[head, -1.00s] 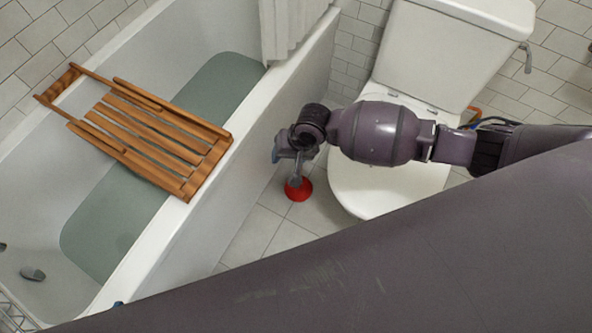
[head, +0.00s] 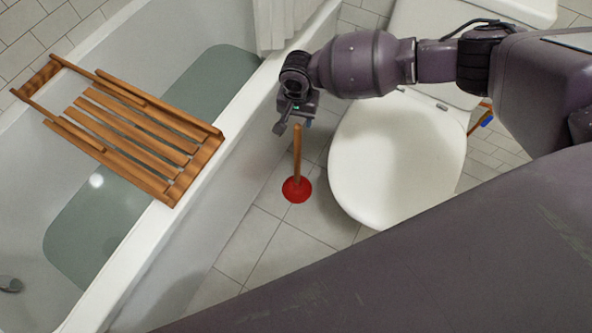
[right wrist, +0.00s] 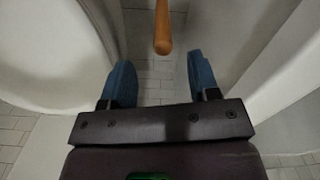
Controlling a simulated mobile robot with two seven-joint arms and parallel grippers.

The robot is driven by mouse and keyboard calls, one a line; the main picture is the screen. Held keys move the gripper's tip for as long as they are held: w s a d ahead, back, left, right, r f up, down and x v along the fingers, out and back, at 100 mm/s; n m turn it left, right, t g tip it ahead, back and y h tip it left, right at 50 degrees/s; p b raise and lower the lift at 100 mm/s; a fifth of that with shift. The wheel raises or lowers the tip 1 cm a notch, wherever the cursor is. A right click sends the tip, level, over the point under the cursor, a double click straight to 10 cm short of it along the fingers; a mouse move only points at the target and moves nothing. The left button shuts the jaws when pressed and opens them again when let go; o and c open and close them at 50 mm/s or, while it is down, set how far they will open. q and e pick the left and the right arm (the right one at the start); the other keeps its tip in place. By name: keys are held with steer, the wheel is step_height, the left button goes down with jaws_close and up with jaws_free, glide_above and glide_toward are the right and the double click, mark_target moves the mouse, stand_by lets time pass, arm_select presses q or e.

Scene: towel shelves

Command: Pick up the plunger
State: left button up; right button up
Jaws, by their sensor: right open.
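The plunger (head: 297,160) stands upright on the tiled floor between the bathtub and the toilet. It has a red rubber cup and a wooden handle. My right gripper (head: 293,126) is at the top end of the handle in the head view. In the right wrist view the handle (right wrist: 162,28) comes in from the top, its end just ahead of and between the two blue fingertips of the right gripper (right wrist: 157,75). The fingers are apart and touch nothing. The red cup is not visible in the wrist view. My left gripper is not in view.
The white bathtub (head: 205,200) is close on the left, with a slatted wooden tray (head: 130,125) across it. The white toilet (head: 395,150) is close on the right. Bare floor (head: 270,245) lies in front of the plunger.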

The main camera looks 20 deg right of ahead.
mark_target(298, 127)
steer(key=f+b, duration=0.1)
steer(key=f, duration=0.1)
steer(key=f+b, duration=0.1)
steer(key=f, duration=0.2)
steer(key=f+b, duration=0.1)
steer(key=f, duration=0.1)
steer(key=shift+w+d+f+b, duration=0.15)
steer(key=shift+w+f+b, duration=0.15)
steer(key=shift+f, duration=0.05)
steer(key=shift+r, duration=0.15)
steer(key=shift+c, duration=0.4)
jaws_close()
